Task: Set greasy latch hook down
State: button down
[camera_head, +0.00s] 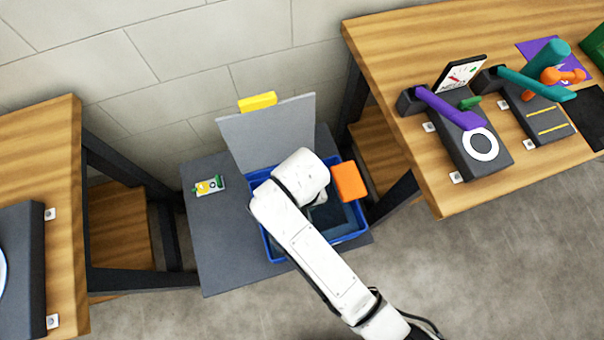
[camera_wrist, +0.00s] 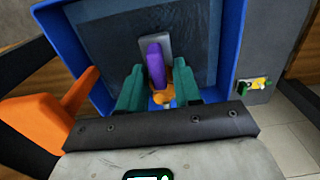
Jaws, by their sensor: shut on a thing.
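In the wrist view my gripper (camera_wrist: 158,88) has green fingers closed on a purple piece (camera_wrist: 156,60), with an orange part low between the fingers and a grey flat part behind it. I take this to be the latch hook; its far end is partly hidden. It is over the inside of a blue bin (camera_wrist: 232,45) with a dark floor. I cannot tell whether it touches the floor. In the head view my arm covers the gripper and the held piece above the same blue bin (camera_head: 274,248).
An orange block (camera_head: 350,181) is at the bin's right side and shows at left in the wrist view (camera_wrist: 45,115). A grey panel (camera_head: 265,135) with a yellow block (camera_head: 258,101) stands behind. A small card (camera_head: 209,186) lies on the grey stand (camera_head: 222,255). Wooden tables (camera_head: 440,185) flank it.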

jog(key=shift+w+f, duration=0.4)
jog(key=shift+f, duration=1.75)
jog(key=c, duration=0.8)
grip_release()
jog(key=shift+f, duration=0.1)
notch_tip(320, 180, up, 12)
jog(key=shift+r+p, duration=0.15)
jog(key=shift+p, duration=0.25)
